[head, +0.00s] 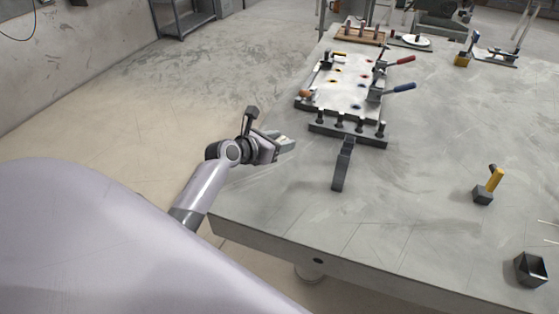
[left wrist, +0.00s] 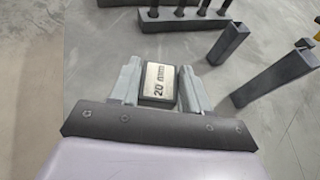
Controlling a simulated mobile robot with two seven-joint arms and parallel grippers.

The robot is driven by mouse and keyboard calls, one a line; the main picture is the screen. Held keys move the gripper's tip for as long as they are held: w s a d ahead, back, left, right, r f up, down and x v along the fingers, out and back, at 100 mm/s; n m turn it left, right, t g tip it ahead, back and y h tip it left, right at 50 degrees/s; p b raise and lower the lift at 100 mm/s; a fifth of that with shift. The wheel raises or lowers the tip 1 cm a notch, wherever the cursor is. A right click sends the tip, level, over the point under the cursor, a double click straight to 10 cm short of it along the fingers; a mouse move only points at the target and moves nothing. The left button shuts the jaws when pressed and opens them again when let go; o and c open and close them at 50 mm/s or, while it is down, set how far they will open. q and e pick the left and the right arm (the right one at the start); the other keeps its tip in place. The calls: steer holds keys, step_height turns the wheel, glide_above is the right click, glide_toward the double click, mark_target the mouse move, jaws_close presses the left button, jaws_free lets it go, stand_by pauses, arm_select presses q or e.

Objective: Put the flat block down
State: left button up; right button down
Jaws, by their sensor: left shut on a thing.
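The flat block, a metal-grey block marked "20 mm" (left wrist: 160,82), sits between the two fingers of my left gripper (left wrist: 160,88) in the left wrist view. The fingers are shut on its sides, and its marked face is toward the camera. In the head view my left gripper (head: 284,145) is at the left edge of the grey table (head: 440,190), and the block is mostly hidden by the fingers. I cannot tell how high it is above the tabletop. My right gripper is not in view.
A dark bar with several pegs (head: 347,133) stands just beyond the gripper, before a white fixture plate (head: 345,92) with red and blue handled clamps. A dark grey angled piece (head: 343,165) is close on the right. The table's front middle is clear.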

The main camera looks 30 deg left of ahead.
mark_target(279, 165)
arm_select(q)
steer(key=shift+f+b, duration=0.95)
steer(key=shift+f, duration=2.1)
steer(key=shift+f, duration=0.2)
steer(key=o, duration=1.2)
steer(key=shift+o, duration=0.4)
